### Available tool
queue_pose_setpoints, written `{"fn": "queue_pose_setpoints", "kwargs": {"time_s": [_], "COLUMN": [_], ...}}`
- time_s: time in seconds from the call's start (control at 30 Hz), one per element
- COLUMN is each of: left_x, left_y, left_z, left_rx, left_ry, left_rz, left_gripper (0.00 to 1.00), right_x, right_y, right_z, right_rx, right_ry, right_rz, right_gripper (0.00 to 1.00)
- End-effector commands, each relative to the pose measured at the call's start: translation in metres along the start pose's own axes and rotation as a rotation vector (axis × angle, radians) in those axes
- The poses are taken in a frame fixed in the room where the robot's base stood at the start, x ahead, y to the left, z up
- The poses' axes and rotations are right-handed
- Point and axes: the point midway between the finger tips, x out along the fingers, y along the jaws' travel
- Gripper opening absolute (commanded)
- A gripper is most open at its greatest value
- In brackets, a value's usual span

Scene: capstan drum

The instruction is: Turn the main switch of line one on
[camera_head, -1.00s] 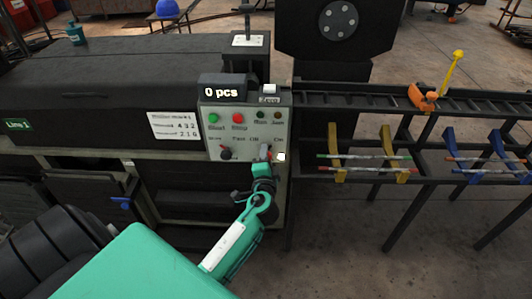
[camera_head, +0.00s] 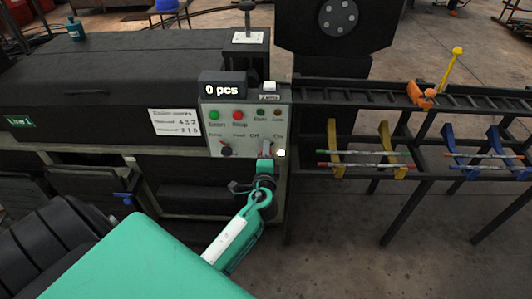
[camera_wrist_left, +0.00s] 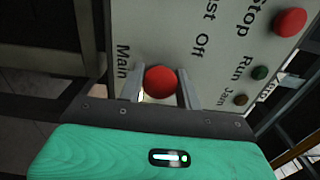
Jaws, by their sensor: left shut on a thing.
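The control panel (camera_head: 238,134) of the machine marked Line 1 (camera_head: 20,121) faces me, with Off and On lettered at its lower right. The main switch (camera_wrist_left: 160,81) shows as a red knob beside the word Main in the left wrist view. My left gripper (camera_head: 266,150) is at that lower right corner of the panel, its two fingers closed on either side of the knob. The fingers cover most of the switch in the head view, so I cannot tell which way it points. My right gripper is not in view.
A green button (camera_head: 214,115), a red button (camera_head: 238,115) and a black selector knob (camera_head: 226,149) sit close by on the panel. The counter (camera_head: 222,90) reads 0 pcs. A black rack (camera_head: 345,96) with colored hooks stands to the right.

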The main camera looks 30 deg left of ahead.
Motion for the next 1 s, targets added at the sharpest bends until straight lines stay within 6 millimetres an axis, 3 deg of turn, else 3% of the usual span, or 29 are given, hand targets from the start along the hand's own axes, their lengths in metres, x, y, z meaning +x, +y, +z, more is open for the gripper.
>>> {"fn": "queue_pose_setpoints", "kwargs": {"time_s": [0.03, 0.07, 0.17, 0.57, 0.67, 1.0], "left_x": [-0.001, -0.001, 0.0, -0.007, -0.021, -0.095], "left_y": [0.001, 0.001, 0.001, 0.001, 0.002, 0.003], "left_z": [-0.001, -0.001, -0.001, 0.0, 0.0, 0.0], "left_rx": [0.001, 0.001, 0.0, -0.001, -0.002, -0.002], "left_ry": [0.002, 0.002, 0.001, 0.001, 0.001, 0.001], "left_rz": [0.001, 0.001, 0.001, 0.002, 0.003, 0.004], "left_gripper": [0.12, 0.36, 0.56, 0.56, 0.56, 0.56], "right_x": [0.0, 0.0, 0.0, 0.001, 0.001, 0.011], "right_y": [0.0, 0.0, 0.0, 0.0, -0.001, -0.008], "right_z": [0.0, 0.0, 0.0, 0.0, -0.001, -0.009], "right_rx": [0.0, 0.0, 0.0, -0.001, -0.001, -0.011], "right_ry": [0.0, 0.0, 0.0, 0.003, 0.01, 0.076], "right_rz": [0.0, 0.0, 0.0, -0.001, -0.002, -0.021], "right_gripper": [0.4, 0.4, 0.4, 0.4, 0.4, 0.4]}}
